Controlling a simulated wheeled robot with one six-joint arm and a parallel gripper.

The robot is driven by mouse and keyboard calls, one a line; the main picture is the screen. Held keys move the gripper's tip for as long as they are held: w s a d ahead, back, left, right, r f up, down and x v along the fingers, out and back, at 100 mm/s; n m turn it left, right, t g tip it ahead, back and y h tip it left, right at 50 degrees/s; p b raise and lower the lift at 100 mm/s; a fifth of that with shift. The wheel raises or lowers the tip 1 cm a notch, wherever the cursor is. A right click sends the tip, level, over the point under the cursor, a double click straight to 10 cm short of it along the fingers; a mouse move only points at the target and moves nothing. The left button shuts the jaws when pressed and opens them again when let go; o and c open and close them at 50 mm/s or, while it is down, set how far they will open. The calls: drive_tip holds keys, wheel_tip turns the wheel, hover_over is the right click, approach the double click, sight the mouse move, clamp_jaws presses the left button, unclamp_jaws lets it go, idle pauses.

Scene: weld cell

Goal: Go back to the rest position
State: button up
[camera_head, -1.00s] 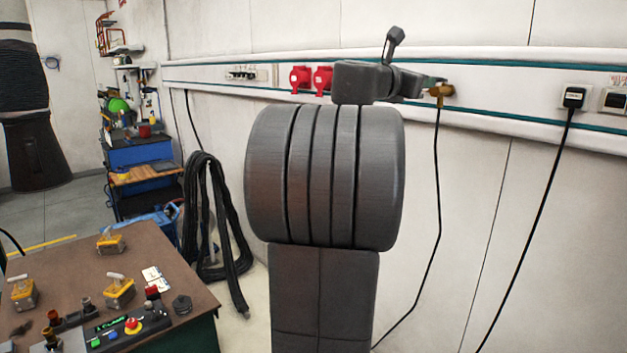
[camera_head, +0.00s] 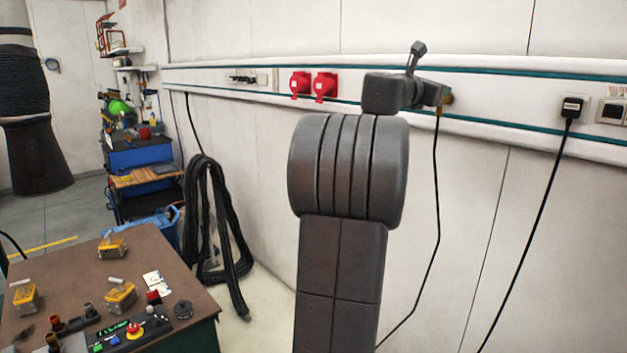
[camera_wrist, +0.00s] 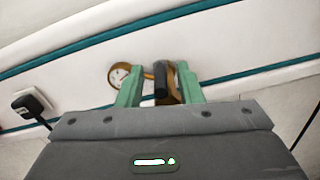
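My gripper (camera_wrist: 160,82) has two green fingers that stand apart. A brass fitting (camera_wrist: 173,92) with a dark cylindrical end shows in the gap between them, and I see a space to the left finger. The contact at the right finger is unclear. A round brass-rimmed dial (camera_wrist: 122,74) is beside the left finger, on the wall. In the head view my arm covers the fingers, and only a bit of the brass fitting (camera_head: 448,99) shows at the wall rail. A black cable (camera_head: 434,190) hangs down from it.
The wall rail (camera_head: 530,117) carries red sockets (camera_head: 312,85) and a black plug (camera_head: 571,108) with its own cable. At lower left is a bench (camera_head: 60,270) with yellow-grey blocks and a control box. Black hoses (camera_head: 205,220) hang behind it. Floor right of the bench is clear.

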drive_tip(key=shift+d+f+n+t+y, duration=0.1)
drive_tip(key=shift+d+n+t+y, duration=0.1)
drive_tip(key=shift+n+t+y, duration=0.1)
drive_tip(key=shift+s+r+n+t+y, duration=0.2)
drive_tip(key=shift+s+n+t+y, duration=0.15)
drive_tip(key=shift+n+t+y, duration=0.2)
drive_tip(key=shift+d+f+n+t+y, duration=0.1)
drive_tip(key=shift+d+n+t+y, duration=0.05)
drive_tip(key=shift+n+t+y, duration=0.3)
